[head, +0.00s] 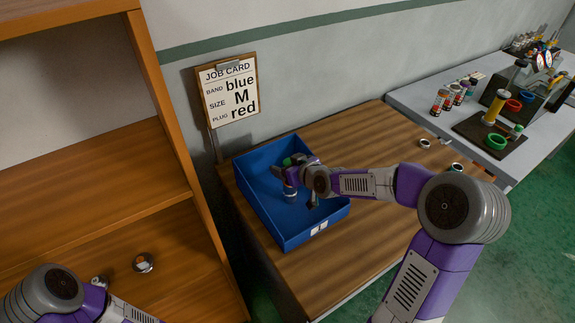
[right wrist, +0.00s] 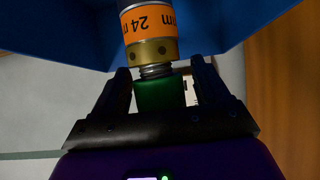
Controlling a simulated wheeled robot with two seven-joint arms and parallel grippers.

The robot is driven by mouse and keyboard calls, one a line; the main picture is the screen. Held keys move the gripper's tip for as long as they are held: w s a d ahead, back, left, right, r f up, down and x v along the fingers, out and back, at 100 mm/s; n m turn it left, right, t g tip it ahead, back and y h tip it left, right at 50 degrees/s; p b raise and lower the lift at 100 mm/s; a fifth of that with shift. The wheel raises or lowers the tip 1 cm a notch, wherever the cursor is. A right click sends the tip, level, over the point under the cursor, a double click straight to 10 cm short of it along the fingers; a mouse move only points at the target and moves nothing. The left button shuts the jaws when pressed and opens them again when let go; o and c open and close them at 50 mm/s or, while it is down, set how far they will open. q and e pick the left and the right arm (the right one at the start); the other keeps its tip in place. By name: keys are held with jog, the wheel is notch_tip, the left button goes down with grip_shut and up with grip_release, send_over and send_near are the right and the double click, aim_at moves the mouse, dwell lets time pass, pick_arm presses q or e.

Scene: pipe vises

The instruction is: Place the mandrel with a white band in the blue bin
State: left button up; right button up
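The blue bin (head: 268,222) stands on the wooden table. My right gripper (head: 295,187) reaches down into it. In the right wrist view, my right gripper (right wrist: 161,80) straddles this mandrel's green end (right wrist: 160,95). A gap shows beside the right finger, so the gripper looks open. The mandrel has a threaded neck, a brass collar and an orange band (right wrist: 148,20) printed with 24. No white band can be made out on it.
Small ring-shaped parts (head: 425,143) lie on the table's right side. A grey bench (head: 420,98) beyond holds several banded cylinders (head: 439,101) and a vise on a dark board. A wooden shelf (head: 85,175) stands at left with a round metal part (head: 143,263). A job card (head: 229,92) hangs behind the bin.

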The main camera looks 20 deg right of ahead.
jog(key=shift+r, duration=0.2)
jog(key=shift+s+d+r+p, duration=0.15)
jog(key=shift+s+p, duration=0.1)
jog(key=shift+p, duration=0.05)
jog(key=p+v, duration=0.7)
jog(key=v, duration=0.4)
jog(key=shift+s+p, duration=0.2)
jog(key=shift+p, duration=0.2)
